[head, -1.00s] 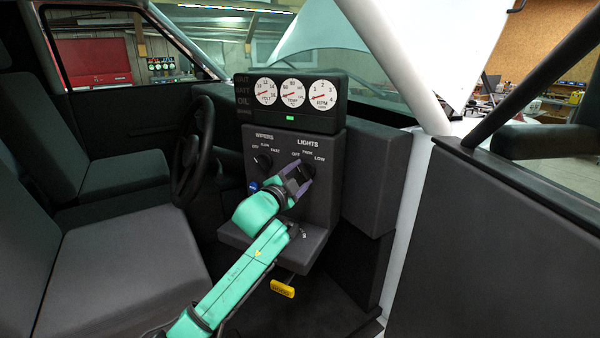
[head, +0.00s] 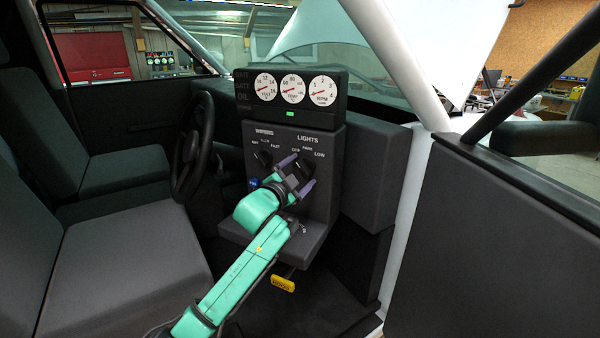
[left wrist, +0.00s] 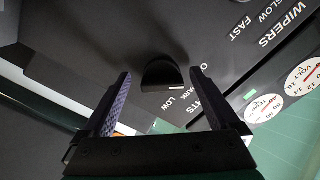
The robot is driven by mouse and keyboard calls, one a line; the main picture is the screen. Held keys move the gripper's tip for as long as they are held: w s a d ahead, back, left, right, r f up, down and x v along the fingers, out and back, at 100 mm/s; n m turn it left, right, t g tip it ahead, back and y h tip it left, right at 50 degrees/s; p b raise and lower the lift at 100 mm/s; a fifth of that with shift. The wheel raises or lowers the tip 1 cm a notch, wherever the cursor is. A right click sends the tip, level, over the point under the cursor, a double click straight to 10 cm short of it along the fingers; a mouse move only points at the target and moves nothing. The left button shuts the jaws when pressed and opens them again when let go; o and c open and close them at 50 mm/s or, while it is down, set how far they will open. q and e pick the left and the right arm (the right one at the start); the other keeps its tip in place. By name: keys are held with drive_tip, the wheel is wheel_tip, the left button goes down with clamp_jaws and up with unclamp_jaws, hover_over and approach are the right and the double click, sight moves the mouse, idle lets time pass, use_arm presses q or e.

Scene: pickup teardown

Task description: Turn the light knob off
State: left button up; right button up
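The dark light knob (head: 304,169) sits on the dash panel under the word LIGHTS, with OFF, PARK and LOW marked around it. In the left wrist view the knob (left wrist: 160,74) is a rounded dark shape with a white pointer mark on the side towards the PARK and LOW labels; which of these it points at I cannot tell for sure. My left gripper (head: 297,174) is at the knob. In the left wrist view its two fingers (left wrist: 160,76) are apart, one on each side of the knob, with a visible gap on both sides. My right gripper is out of view.
The wipers knob (head: 262,158) is close by on the left of the same panel. The gauge box (head: 296,116) stands above it and a ledge (head: 290,246) juts out below. The steering wheel (head: 194,148) is at the left, the door (head: 490,250) at the right.

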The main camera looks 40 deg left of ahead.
use_arm(q)
drive_tip(key=b+v, duration=0.1)
drive_tip(key=v, duration=1.3)
drive_tip(key=shift+s+b, duration=0.25)
drive_tip(key=shift+b, duration=0.15)
drive_tip(key=shift+d+r, duration=0.1)
